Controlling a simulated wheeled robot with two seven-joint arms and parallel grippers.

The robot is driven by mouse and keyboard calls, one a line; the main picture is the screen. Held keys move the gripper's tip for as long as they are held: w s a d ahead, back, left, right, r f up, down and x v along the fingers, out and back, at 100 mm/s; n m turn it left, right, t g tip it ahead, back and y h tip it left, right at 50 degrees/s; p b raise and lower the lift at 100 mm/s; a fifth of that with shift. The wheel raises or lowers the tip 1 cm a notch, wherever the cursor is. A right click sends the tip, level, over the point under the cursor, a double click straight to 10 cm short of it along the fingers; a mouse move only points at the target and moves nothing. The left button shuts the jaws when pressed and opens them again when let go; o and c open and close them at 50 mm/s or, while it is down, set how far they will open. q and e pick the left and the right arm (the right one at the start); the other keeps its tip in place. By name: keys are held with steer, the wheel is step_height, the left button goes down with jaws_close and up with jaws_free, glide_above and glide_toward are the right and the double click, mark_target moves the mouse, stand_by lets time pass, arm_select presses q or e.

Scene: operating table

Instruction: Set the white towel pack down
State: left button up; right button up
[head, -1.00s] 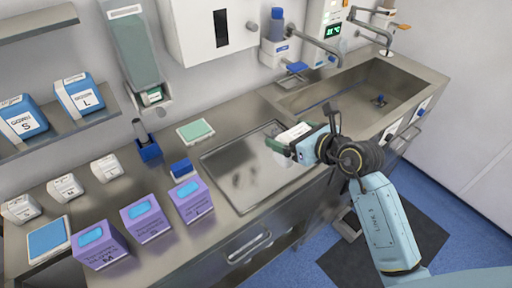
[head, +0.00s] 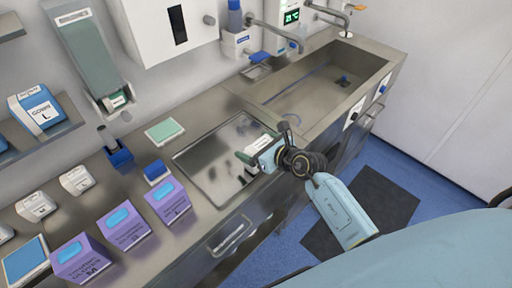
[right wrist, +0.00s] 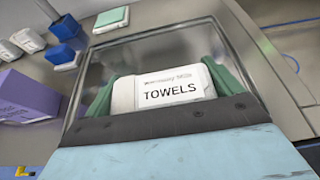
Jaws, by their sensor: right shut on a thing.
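The white towel pack (head: 262,143) is held between the green fingers of my right gripper (head: 258,150), at the right side of the steel tray (head: 186,157) on the counter. In the right wrist view the pack (right wrist: 165,92) shows its label "TOWELS" facing the camera, with one finger of the right gripper (right wrist: 163,88) on each side. The tray (right wrist: 150,55) lies behind the pack there. I cannot tell whether the pack's underside touches the tray. My left gripper is not in view.
Left of the tray are a green-topped pack (head: 164,132), a blue holder (head: 119,157) and purple glove boxes (head: 124,228). A sink (head: 320,82) lies to the right. Most of the tray is bare.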

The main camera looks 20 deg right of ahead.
steer(key=shift+f, duration=0.2)
steer(key=o, duration=0.8)
steer(key=shift+c, duration=0.2)
steer(key=shift+r, duration=0.2)
steer(key=v, duration=1.2)
steer(key=shift+p, duration=0.4)
